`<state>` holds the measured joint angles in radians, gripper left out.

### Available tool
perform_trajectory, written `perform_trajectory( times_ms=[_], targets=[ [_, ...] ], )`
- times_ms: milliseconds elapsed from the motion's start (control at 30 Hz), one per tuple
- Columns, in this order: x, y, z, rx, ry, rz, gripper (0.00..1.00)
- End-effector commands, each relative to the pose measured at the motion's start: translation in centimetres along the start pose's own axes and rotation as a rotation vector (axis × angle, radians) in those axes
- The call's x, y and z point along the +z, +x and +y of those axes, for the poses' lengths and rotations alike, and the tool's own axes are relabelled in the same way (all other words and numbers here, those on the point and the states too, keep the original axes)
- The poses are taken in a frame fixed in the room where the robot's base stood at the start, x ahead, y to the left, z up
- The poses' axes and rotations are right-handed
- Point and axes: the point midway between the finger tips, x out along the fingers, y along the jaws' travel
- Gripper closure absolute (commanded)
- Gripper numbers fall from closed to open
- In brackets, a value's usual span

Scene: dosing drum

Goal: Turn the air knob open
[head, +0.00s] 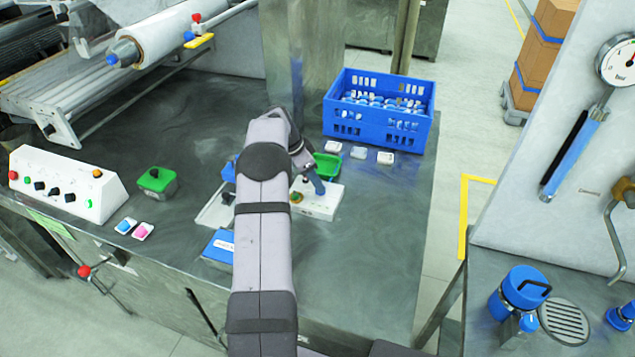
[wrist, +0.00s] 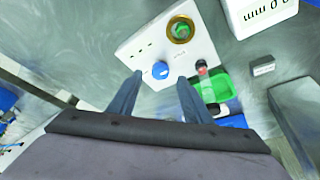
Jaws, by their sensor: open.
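A white panel (wrist: 143,45) in the wrist view carries a round blue knob (wrist: 160,70) with a small white mark. A brass-coloured knob or fitting with a green centre (wrist: 181,29) sits farther along the panel. The small lettering is too blurred to tell which is the air knob. My gripper (wrist: 160,79) is open, with its two blue-grey fingers on either side of the blue knob; contact cannot be told. In the head view the white panel (head: 322,203) is partly hidden by my arm, one blue finger of my gripper (head: 314,182) shows over it, and the blue knob is hidden.
A green tray (head: 327,165) is close behind the panel; a red-topped clear tube (wrist: 205,78) overlaps it in the wrist view. A blue crate (head: 357,84) stands behind. A white control box (head: 65,172) and a green box (head: 157,181) stand left. The bench's right front is clear.

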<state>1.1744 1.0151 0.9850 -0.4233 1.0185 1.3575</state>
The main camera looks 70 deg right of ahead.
Motion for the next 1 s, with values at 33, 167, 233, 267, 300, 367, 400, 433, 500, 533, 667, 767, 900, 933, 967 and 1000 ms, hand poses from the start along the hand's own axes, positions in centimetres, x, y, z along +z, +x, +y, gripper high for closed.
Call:
perform_trajectory(
  times_ms=[33,167,233,267,300,367,400,433,500,533,667,767,900,933,967,1000],
  targets=[
    [-0.1,0.5,0.1,0.003,-0.001,-0.001,0.55],
    [-0.1,2.0,0.1,0.002,-0.002,0.000,0.55],
    [-0.1,2.6,0.0,0.001,-0.002,0.000,0.55],
    [-0.1,2.9,0.0,0.001,-0.002,0.000,0.55],
    [-0.1,3.1,0.0,0.000,-0.001,0.001,0.55],
    [-0.1,3.4,0.0,0.000,-0.001,0.001,0.55],
    [-0.1,3.5,0.0,0.000,-0.001,0.001,0.55],
    [0.0,3.6,0.0,0.000,-0.002,0.001,0.55],
    [0.0,3.7,0.0,-0.001,-0.002,0.001,0.55],
    [0.0,3.7,0.0,-0.001,-0.002,0.001,0.55],
    [0.0,3.7,0.0,-0.001,-0.002,0.001,0.55],
    [0.0,3.7,0.0,-0.001,-0.002,0.001,0.72],
    [0.0,3.7,0.0,-0.001,-0.002,0.000,0.96],
    [0.0,3.7,0.0,-0.001,-0.002,0.000,0.96],
    [0.0,3.7,0.0,-0.001,-0.002,0.000,0.96],
    [0.0,3.7,0.0,-0.001,-0.003,0.000,0.96]
  ],
)
